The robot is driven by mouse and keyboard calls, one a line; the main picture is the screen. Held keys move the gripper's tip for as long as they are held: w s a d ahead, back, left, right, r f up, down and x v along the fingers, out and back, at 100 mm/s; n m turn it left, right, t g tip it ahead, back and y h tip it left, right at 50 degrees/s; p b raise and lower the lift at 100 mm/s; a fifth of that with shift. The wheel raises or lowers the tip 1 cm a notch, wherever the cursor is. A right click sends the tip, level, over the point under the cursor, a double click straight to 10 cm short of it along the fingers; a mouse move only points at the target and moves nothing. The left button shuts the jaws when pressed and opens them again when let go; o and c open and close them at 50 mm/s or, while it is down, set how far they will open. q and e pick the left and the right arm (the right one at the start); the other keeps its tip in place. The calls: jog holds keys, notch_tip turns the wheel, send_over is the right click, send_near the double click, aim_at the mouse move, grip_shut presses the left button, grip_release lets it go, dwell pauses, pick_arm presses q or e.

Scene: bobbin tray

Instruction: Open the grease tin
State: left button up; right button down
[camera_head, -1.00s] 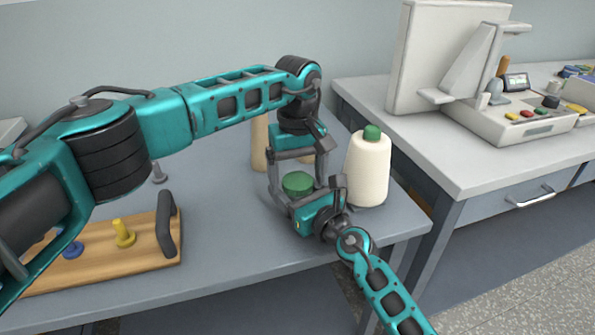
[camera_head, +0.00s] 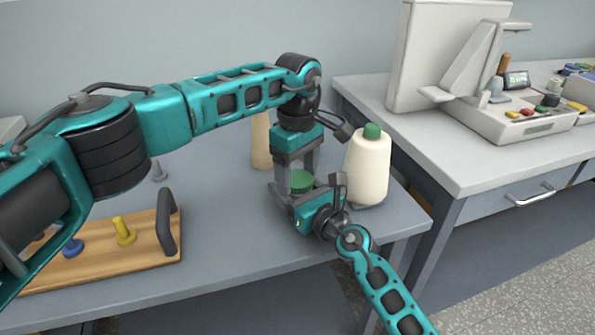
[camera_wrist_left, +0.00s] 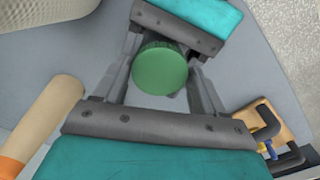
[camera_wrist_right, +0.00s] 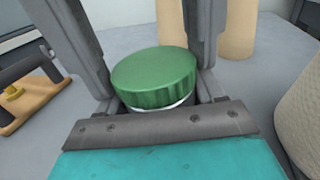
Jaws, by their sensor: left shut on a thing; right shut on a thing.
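The grease tin has a ribbed green lid (camera_head: 301,180), which also shows in the left wrist view (camera_wrist_left: 160,70) and right wrist view (camera_wrist_right: 155,75). A strip of pale tin body (camera_wrist_right: 178,103) shows under the lid; the rest is hidden. My left gripper (camera_head: 299,172) comes down from above, with its fingers on either side of the lid, shut on it. My right gripper (camera_head: 299,196) comes in low from the front and is shut on the tin's body; its contact is mostly hidden. I cannot tell whether the lid sits raised.
A cream thread cone (camera_head: 368,170) with a green top stands close on the right. A tan cylinder (camera_head: 261,143) stands behind. A wooden tray (camera_head: 100,265) with a dark handle and coloured pegs lies left. A second table (camera_head: 440,160) holds a machine.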

pick_arm(q)
jog(key=n, duration=0.4)
jog(key=o, duration=1.2)
jog(key=shift+c, duration=0.2)
jog(key=shift+s, duration=0.1)
jog(key=shift+r, duration=0.1)
notch_tip(320, 180, up, 4)
jog(key=shift+d+r, duration=0.1)
jog(key=shift+r, duration=0.35)
jog(key=shift+c, duration=1.2)
jog(key=shift+r+m, duration=0.5)
jog(key=shift+r, duration=0.75)
jog(key=shift+f, duration=3.8)
